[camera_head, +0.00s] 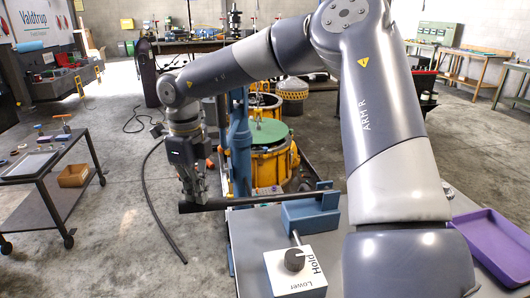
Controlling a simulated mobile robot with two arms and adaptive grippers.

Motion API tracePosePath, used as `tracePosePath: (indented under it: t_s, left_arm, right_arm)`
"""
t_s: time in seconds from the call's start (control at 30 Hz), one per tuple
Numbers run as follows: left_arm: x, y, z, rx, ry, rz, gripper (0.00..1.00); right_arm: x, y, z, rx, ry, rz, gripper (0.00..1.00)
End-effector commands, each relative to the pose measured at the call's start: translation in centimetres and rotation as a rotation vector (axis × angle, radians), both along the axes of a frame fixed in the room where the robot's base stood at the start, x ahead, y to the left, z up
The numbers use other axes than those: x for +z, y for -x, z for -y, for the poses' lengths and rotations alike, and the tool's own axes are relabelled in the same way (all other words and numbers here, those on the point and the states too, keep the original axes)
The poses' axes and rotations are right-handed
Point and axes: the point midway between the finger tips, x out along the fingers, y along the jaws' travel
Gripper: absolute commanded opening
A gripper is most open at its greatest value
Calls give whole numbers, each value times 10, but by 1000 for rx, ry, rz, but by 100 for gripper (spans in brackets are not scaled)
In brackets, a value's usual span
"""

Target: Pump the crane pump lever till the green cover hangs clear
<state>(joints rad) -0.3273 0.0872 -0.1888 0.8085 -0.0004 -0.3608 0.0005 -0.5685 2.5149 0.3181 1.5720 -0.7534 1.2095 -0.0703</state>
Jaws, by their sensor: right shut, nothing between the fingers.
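The crane's pump lever (262,199) is a long dark bar running left from a blue pump block (312,213) on the grey crane base. My right gripper (192,192) points down at the lever's left end, its fingers shut with nothing seen between them. The fingertips are at or just above the bar; I cannot tell whether they touch it. The green cover (268,133) lies level at the top of the yellow housing (272,166), behind the blue crane column (240,140). No clear gap shows under it. My left gripper is out of view.
A white valve box (296,272) with a black knob and "Hold" and "Lower" labels sits in front of the pump. A purple tray (497,243) lies at right. A dark cart (50,185) stands at left. A black hose (150,200) crosses the open floor.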

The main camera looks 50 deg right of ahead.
Motion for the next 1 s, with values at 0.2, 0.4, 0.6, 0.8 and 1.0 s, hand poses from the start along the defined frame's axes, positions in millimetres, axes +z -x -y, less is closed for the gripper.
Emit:
tracePosePath:
  t_s: [0.2, 0.4, 0.6, 0.8, 1.0]
  left_arm:
    - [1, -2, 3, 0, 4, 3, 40]
    - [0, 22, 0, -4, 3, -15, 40]
    - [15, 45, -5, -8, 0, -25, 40]
    - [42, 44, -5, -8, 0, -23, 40]
    - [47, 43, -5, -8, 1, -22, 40]
  right_arm:
    - [-3, 1, -1, 1, -2, -6, 0]
    - [13, 2, 1, 1, -4, -1, 0]
    - [49, 6, 7, -1, -4, 3, 0]
    - [87, 13, 15, 0, -3, 2, 0]
    - [97, 16, 18, 1, -3, 3, 0]
